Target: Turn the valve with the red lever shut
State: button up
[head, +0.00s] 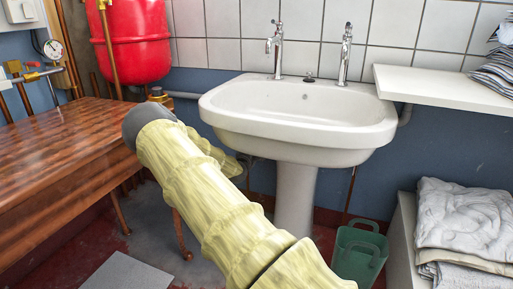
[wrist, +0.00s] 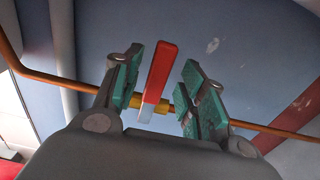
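The valve's red lever (wrist: 160,72) shows in the wrist view, with a pale metal lower end (wrist: 146,113). It sits at a brass fitting (wrist: 158,104) on a thin copper pipe (wrist: 70,84) and points up, across the pipe's line in the picture. My gripper (wrist: 169,78) is open, with one green-padded finger on each side of the lever. Gaps show between the lever and both fingers; I cannot tell how deep it sits between them. In the head view my yellow-sleeved arm crosses the middle, and my gripper and this valve are not clearly visible there.
A white sink (head: 300,120) on a pedestal (head: 296,195) stands behind my arm. A wooden bench (head: 60,155) is at left, below a red tank (head: 135,40) and pipework with a gauge (head: 53,48). A green bucket (head: 358,250) and folded towels (head: 465,220) are at right.

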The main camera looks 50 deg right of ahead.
jog(key=v, duration=1.2)
dwell(0.6)
jog(key=s+a+f+y+p, duration=0.1)
jog(key=s+a+f+y, duration=0.4)
jog(key=a+f, duration=0.6)
jog(key=s+a+f+y+p, duration=0.1)
jog(key=s+a+f+y, duration=0.2)
jog(key=s+a+f, duration=0.85)
jog(key=s+a+f+m+g+y, duration=0.1)
jog(key=s+a+f+y, duration=0.2)
jog(key=s+a, duration=0.35)
jog(key=s+a+f+m+g+y, duration=0.15)
jog(key=s+a+f, duration=0.25)
jog(key=a, duration=0.6)
jog(key=s+a+f+m+g+y, duration=0.1)
jog(key=s+a+f+g+y, duration=0.15)
jog(key=s+a, duration=0.5)
jog(key=s+a+r+y+p, duration=0.2)
jog(key=s+a+y, duration=0.1)
jog(key=a, duration=0.4)
notch_tip(320, 180, up, 37)
jog(key=p, duration=3.7)
jog(key=shift+h, duration=0.3)
